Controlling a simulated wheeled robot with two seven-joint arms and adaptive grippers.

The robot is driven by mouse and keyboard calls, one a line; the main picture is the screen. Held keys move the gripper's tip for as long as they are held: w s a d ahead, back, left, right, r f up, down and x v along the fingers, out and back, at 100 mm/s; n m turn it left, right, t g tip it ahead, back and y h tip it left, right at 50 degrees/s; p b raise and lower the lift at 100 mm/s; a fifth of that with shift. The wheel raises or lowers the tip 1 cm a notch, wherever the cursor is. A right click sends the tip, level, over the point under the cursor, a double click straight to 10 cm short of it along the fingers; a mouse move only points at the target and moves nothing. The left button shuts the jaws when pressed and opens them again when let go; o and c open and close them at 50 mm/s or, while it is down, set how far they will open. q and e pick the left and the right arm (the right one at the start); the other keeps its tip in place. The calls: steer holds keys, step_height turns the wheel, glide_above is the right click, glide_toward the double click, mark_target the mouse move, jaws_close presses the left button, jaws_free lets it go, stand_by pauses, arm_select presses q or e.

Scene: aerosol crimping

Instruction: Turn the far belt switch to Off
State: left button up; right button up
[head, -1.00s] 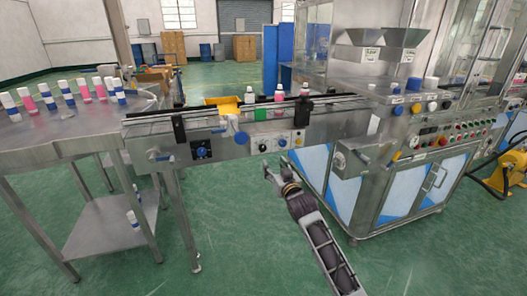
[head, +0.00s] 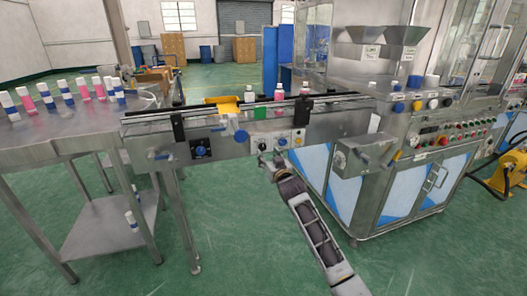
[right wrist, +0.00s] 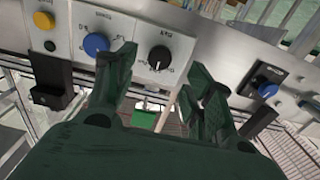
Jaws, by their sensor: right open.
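The conveyor's front panel carries a round black knob (head: 262,146) on a white plate, with a blue knob (head: 282,142) to its right. A second blue knob (head: 200,151) sits on a black plate further left. I cannot read which is the far belt switch. My right gripper (head: 266,162) is just below the black knob in the head view. In the right wrist view it is open (right wrist: 160,72), its dark fingers on either side of the black knob (right wrist: 159,58); contact cannot be told. The blue knob (right wrist: 95,45) is beside the left finger. My left gripper is out of view.
A yellow button (head: 299,133) is at the plate's right. Bottles (head: 279,92) stand on the belt. A steel machine (head: 400,170) is to the right, a bottle table (head: 60,140) to the left.

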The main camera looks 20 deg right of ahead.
mark_target(263, 148)
steer(key=shift+w+b, duration=0.35)
steer(key=shift+w, duration=1.35)
steer(key=shift+w+a, duration=0.1)
steer(key=shift+w, duration=0.8)
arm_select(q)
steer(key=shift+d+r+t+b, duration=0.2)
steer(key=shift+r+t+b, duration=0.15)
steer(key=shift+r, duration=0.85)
arm_select(e)
steer(key=shift+w, duration=0.6)
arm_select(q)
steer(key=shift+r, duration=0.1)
arm_select(e)
steer(key=shift+c, duration=0.4)
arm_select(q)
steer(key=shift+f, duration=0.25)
arm_select(e)
steer(key=c, duration=0.9)
